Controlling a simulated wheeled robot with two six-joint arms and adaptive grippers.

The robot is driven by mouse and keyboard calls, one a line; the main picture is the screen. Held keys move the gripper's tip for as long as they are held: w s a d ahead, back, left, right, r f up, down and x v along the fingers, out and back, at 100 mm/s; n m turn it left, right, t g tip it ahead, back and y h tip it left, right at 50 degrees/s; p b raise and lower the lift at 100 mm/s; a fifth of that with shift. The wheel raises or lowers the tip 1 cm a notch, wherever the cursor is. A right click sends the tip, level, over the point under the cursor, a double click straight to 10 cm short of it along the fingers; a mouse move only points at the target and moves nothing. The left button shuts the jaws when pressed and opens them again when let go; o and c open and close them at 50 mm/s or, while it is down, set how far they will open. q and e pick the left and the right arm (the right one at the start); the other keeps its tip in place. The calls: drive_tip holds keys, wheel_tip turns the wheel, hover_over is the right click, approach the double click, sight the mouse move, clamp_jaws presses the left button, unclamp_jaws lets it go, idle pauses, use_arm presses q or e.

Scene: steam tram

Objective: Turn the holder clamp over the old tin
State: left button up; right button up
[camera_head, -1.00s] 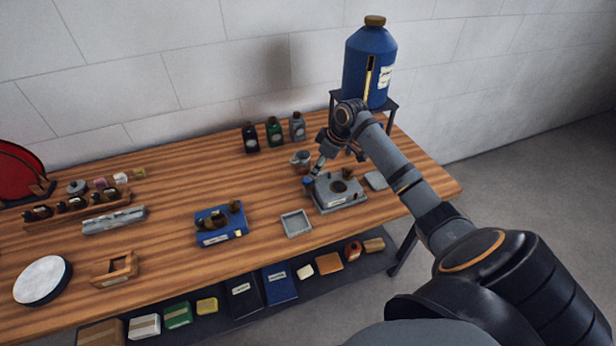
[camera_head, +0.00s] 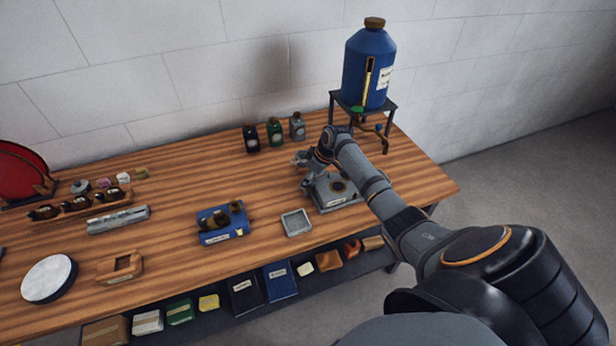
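A grey holder (camera_head: 345,203) stands on the right part of the wooden table, with a dark round opening in its top. My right arm comes in from the right and passes over the holder's back right side. My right gripper (camera_head: 302,160) is just behind and left of the holder, low over the table. Its fingers are too small to show whether they are open or shut. I cannot make out the clamp or an old tin apart from the gripper and holder. My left gripper is not in view.
A blue bottle (camera_head: 368,65) stands on a raised stand with a tap at the back right. Small bottles (camera_head: 274,132) stand at the back. A blue block (camera_head: 222,225) and a grey tray (camera_head: 296,223) are in front. Clear wood lies left of the holder.

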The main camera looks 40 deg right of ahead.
clamp_jaws()
idle(0.3)
drive_tip(key=shift+w+d+f+n+g+y+b, duration=0.1)
drive_tip(key=shift+n+g+y+b, duration=0.1)
drive_tip(key=shift+n+b, duration=0.4)
drive_tip(key=shift+f+n+g+y+b, duration=0.1)
drive_tip(key=shift+n+y+b, duration=0.1)
drive_tip(key=shift+n+b, duration=0.35)
drive_tip(key=n+g+b, duration=0.1)
drive_tip(key=n+b, duration=0.3)
drive_tip(key=b, duration=0.1)
drive_tip(key=n+g+b, duration=0.2)
drive_tip(key=n+b, duration=0.3)
drive_tip(key=n+g+y+b, duration=0.1)
drive_tip(key=n+b, duration=0.4)
drive_tip(key=shift+w+g, duration=0.35)
drive_tip(key=shift+g, duration=0.05)
drive_tip(key=shift+r+n+g+b, duration=0.2)
drive_tip(key=shift+n+g+b, duration=0.2)
drive_tip(key=shift+n+b, duration=0.9)
drive_tip(key=shift+m+b, duration=0.3)
drive_tip(key=shift+m, duration=0.05)
